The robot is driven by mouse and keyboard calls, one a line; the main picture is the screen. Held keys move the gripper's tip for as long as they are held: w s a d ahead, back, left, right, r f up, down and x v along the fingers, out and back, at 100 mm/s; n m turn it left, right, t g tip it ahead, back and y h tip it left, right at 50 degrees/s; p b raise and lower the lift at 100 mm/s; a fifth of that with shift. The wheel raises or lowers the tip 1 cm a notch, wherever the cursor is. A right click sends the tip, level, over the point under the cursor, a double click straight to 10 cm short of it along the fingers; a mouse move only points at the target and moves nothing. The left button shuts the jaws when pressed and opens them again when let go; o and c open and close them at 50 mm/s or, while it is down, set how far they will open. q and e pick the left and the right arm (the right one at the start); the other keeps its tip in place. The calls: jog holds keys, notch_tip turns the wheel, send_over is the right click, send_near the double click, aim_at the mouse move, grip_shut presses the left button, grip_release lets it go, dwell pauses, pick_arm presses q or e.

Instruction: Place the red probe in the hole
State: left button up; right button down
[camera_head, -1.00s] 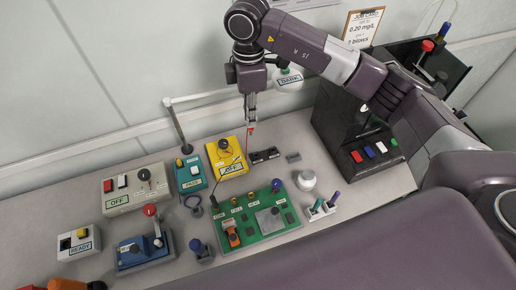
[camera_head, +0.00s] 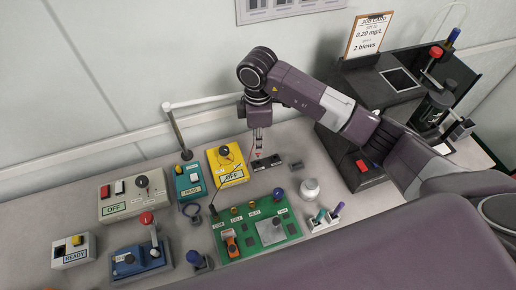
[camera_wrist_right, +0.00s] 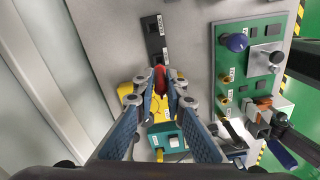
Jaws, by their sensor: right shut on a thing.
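My right gripper (camera_head: 258,148) is shut on the red probe (camera_head: 258,155), with only a small red part showing below the fingertips. In the right wrist view the red probe (camera_wrist_right: 159,78) sits between the fingertips (camera_wrist_right: 160,88). The gripper hangs over the counter beside a black strip with two square parts (camera_head: 267,162). The green board (camera_head: 235,250) has a row of brass jacks along its back edge. Its jacks also show in the right wrist view (camera_wrist_right: 228,78). I cannot tell which hole is meant. The left gripper is not in view.
A yellow tester (camera_head: 226,163) stands left of the gripper, with a teal box (camera_head: 189,181) beside it. A dark wire runs to the green board's left corner. A white round knob (camera_head: 309,189) and a pen holder (camera_head: 325,218) stand right. A black machine (camera_head: 352,165) stands behind them.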

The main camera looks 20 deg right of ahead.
jog(key=shift+f, duration=0.35)
notch_tip(320, 180, down, 3)
jog(key=shift+f+p, duration=0.2)
jog(key=shift+p, duration=0.15)
jog(key=shift+f, duration=0.4)
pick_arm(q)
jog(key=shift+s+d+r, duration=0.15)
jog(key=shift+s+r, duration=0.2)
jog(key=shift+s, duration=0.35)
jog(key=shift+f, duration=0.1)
pick_arm(e)
jog(key=shift+f, duration=0.1)
jog(key=c, duration=2)
grip_release()
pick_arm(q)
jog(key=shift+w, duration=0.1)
pick_arm(e)
jog(key=shift+o, duration=0.2)
